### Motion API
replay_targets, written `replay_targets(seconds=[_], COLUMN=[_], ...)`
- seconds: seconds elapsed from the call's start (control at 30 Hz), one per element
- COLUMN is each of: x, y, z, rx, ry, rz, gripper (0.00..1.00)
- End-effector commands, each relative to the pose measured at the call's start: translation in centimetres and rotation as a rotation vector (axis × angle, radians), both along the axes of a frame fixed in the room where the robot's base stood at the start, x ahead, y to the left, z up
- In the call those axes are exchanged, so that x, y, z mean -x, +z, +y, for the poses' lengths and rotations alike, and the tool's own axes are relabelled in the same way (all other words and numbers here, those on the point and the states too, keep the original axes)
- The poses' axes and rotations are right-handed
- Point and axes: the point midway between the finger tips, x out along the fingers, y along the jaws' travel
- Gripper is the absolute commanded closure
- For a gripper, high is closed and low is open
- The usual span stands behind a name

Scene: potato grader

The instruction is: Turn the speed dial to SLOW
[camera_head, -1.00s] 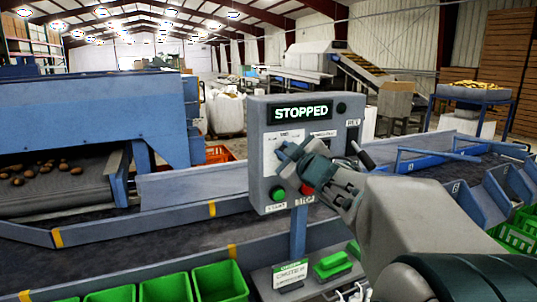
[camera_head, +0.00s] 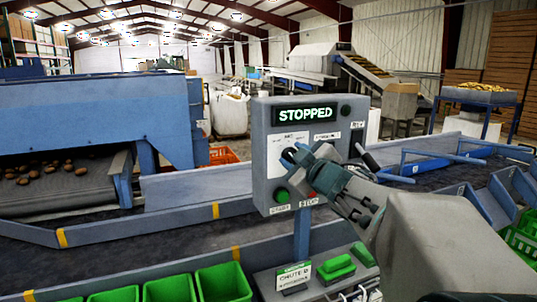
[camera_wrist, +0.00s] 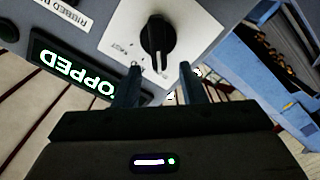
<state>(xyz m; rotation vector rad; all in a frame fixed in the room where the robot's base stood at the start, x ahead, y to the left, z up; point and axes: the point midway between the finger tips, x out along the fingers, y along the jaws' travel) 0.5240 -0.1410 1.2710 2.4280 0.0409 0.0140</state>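The speed dial is a black knob (camera_wrist: 158,38) on a white plate (camera_wrist: 125,30), seen in the wrist view just beyond my fingertips. My gripper (camera_wrist: 160,70) is open, with one finger on each side of the dial's lower end and gaps visible. I cannot tell whether either finger touches it. In the head view my gripper (camera_head: 291,156) is in front of the grey control panel (camera_head: 262,165) and hides the dial. The panel's display (camera_head: 303,113) reads STOPPED.
A green button (camera_head: 281,195) sits low on the panel, close below my gripper. Green bins (camera_head: 222,283) and a labelled block (camera_head: 293,275) stand below. A dark conveyor belt (camera_head: 130,240) runs behind the bins.

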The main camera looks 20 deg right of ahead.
Motion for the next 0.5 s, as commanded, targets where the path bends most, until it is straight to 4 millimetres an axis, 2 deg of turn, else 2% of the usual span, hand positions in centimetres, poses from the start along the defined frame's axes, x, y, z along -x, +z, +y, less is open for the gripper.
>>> replay_targets(seconds=[0.3,0.5], x=[6.4,9.5], y=[0.2,0.2], z=[-0.1,-0.3], rx=[0.001,0.000], ry=[0.000,0.001], rz=[-0.004,-0.002], gripper=[0.63,0.63])
